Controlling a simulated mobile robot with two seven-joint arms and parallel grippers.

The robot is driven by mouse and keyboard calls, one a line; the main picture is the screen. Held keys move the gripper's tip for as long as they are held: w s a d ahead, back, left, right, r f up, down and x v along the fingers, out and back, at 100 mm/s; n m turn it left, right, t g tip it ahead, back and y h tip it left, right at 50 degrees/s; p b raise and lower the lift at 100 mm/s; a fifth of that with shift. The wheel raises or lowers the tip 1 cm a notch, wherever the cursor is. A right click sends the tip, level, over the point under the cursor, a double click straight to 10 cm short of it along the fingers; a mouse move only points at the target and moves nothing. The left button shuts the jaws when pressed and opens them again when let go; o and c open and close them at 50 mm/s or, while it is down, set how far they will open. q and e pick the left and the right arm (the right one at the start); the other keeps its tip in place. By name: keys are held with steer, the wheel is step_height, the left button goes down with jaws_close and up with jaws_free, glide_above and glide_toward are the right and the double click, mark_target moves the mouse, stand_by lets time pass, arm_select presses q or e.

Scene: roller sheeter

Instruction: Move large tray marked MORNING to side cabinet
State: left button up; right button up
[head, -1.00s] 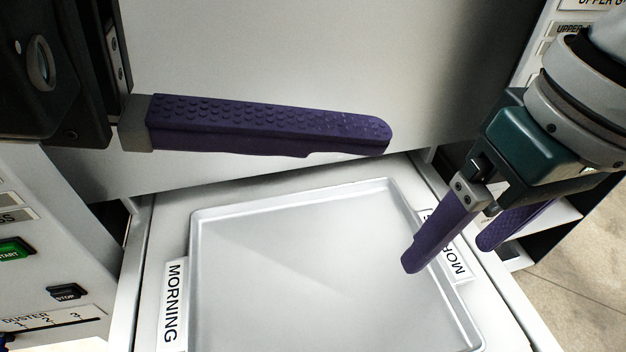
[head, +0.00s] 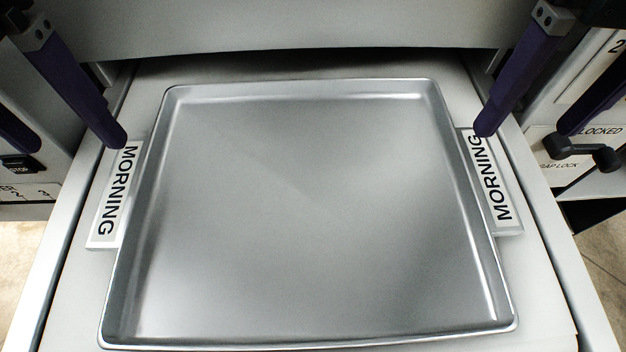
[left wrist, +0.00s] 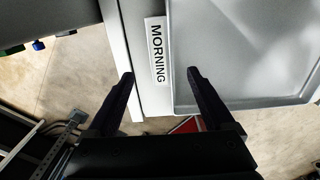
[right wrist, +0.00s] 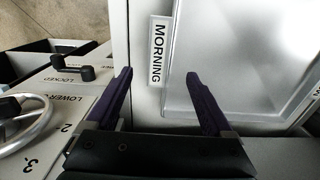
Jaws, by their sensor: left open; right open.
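The large tray (head: 310,200) is an empty grey metal pan with a raised rim, lying on a pale shelf below the machine. A white tab marked MORNING sticks out on its left side (head: 112,200) and another on its right side (head: 494,185). My left gripper (head: 70,140) is open and empty near the left tab; in the left wrist view (left wrist: 160,76) its fingers stand apart on either side of that tab. My right gripper (head: 520,133) is open and empty near the right tab; the right wrist view (right wrist: 157,75) shows the fingers apart, the tab beyond them. Contact cannot be told.
A handwheel (right wrist: 24,118) and a black-handled lock lever (head: 580,150) stand on the panel at the right. A STOP button (head: 22,165) is on the left panel. The machine's pale front (head: 280,25) hangs over the tray's far edge. Floor shows at both sides.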

mark_target(121, 187)
arm_select(q)
step_height(121, 187, down, 8)
steer(key=shift+f, duration=0.25)
arm_select(e)
step_height(121, 187, down, 8)
steer(key=shift+f, duration=0.25)
arm_select(q)
jaws_close()
arm_select(e)
jaws_close()
